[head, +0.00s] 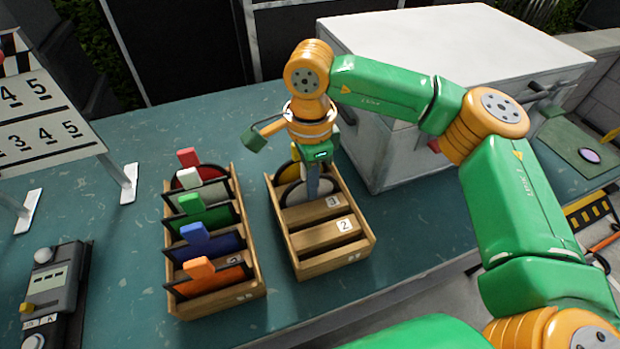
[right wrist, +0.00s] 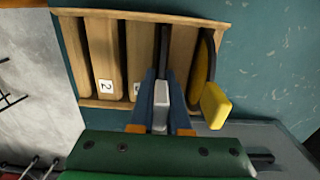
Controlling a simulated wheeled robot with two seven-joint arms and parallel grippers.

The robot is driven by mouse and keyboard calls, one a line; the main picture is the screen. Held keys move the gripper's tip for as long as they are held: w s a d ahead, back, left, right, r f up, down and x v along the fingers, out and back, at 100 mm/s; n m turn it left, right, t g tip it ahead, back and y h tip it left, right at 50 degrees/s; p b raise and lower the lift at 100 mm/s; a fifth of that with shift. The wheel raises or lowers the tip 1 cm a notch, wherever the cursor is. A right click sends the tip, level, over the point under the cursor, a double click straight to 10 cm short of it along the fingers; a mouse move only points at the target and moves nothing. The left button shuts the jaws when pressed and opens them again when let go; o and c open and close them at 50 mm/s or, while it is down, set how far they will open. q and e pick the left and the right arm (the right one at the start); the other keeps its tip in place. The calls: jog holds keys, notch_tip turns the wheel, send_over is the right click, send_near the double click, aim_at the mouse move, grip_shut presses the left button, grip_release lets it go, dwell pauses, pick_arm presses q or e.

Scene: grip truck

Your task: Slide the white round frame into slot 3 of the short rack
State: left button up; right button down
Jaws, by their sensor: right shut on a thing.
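The white round frame (head: 293,192) stands upright, edge-on to the short wooden rack (head: 311,267), at the slot just behind the slat labelled 3. Its lower edge is hidden by that slat, so how deep it sits I cannot tell. My right gripper (head: 313,184) is above the rack and shut on the frame's pale tab. In the right wrist view the tab (right wrist: 162,103) is between the fingers and the frame's dark edge (right wrist: 164,50) lines up with the slot beside label 3. My left gripper is not in view.
A yellow frame (right wrist: 206,58) leans in the rack's end slot, close beside my right gripper. A longer rack (head: 217,306) with several coloured frames stands to the left. A large white case (head: 410,160) stands close on the right. A grey device (head: 55,285) lies at far left.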

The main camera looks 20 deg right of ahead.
jog(key=c, duration=0.8)
grip_release()
jog(key=shift+f, duration=0.1)
notch_tip(320, 180, up, 7)
jog(key=shift+r+b, duration=0.1)
jog(key=shift+b, duration=0.2)
